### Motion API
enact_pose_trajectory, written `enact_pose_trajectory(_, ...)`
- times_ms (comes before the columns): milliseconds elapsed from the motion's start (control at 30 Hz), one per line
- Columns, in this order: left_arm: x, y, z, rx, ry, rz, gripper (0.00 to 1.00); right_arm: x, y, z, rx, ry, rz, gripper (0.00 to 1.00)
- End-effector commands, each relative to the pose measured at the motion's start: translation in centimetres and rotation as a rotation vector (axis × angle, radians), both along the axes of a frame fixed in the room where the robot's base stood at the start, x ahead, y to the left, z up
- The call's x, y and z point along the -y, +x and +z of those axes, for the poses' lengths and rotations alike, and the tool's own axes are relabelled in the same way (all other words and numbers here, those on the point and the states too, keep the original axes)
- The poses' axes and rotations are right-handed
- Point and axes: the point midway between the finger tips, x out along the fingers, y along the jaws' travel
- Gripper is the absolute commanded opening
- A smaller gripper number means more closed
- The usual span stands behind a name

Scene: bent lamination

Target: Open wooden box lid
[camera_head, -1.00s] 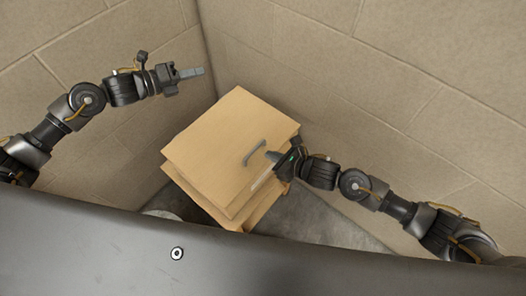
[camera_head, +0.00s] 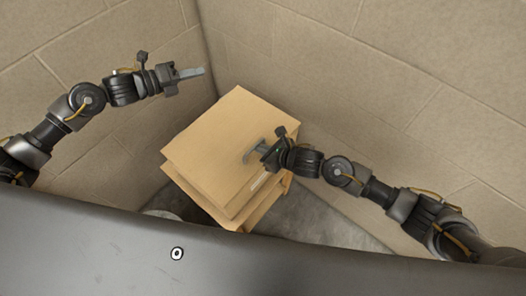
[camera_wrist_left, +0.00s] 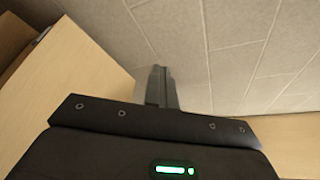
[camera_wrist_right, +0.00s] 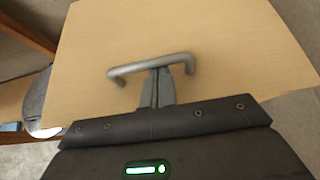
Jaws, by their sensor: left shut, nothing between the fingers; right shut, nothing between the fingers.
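The wooden box lid (camera_head: 215,140) is a flat tan panel in the middle of the head view, with a grey bar handle (camera_wrist_right: 150,66) on it. It lies over the box body (camera_head: 243,217), with a dark gap showing along the front edge. My right gripper (camera_head: 256,152) is shut at the handle, with its fingertips at or under the bar in the right wrist view (camera_wrist_right: 162,75); I cannot tell whether they touch it. My left gripper (camera_head: 201,71) is shut and empty, up in the air to the upper left of the box. Its fingers also show in the left wrist view (camera_wrist_left: 160,75).
Block walls (camera_head: 370,90) meet in a corner behind the box. Grey floor (camera_head: 320,220) is free to the right of the box. A round grey object (camera_wrist_right: 40,100) is partly visible at the left in the right wrist view.

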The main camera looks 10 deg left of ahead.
Motion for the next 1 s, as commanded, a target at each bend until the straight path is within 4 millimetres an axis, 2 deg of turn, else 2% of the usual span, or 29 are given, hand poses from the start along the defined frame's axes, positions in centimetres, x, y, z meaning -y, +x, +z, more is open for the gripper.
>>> enact_pose_trajectory(267,0.0,0.0,0.0,0.0,0.0,0.0,0.02,0.0,0.1,0.2,0.0,0.001,-0.002,0.0)
enact_pose_trajectory(500,0.0,0.0,0.0,0.0,0.0,0.0,0.33,0.0,0.1,0.2,0.0,0.002,-0.002,0.0)
enact_pose_trajectory(800,-0.2,-0.1,0.0,0.0,0.001,0.001,0.33,0.0,0.1,0.2,0.0,0.002,-0.002,0.0)
enact_pose_trajectory(1000,-2.0,-1.8,0.4,-0.003,0.005,0.0,0.33,0.0,0.1,0.2,0.001,0.003,-0.002,0.0)
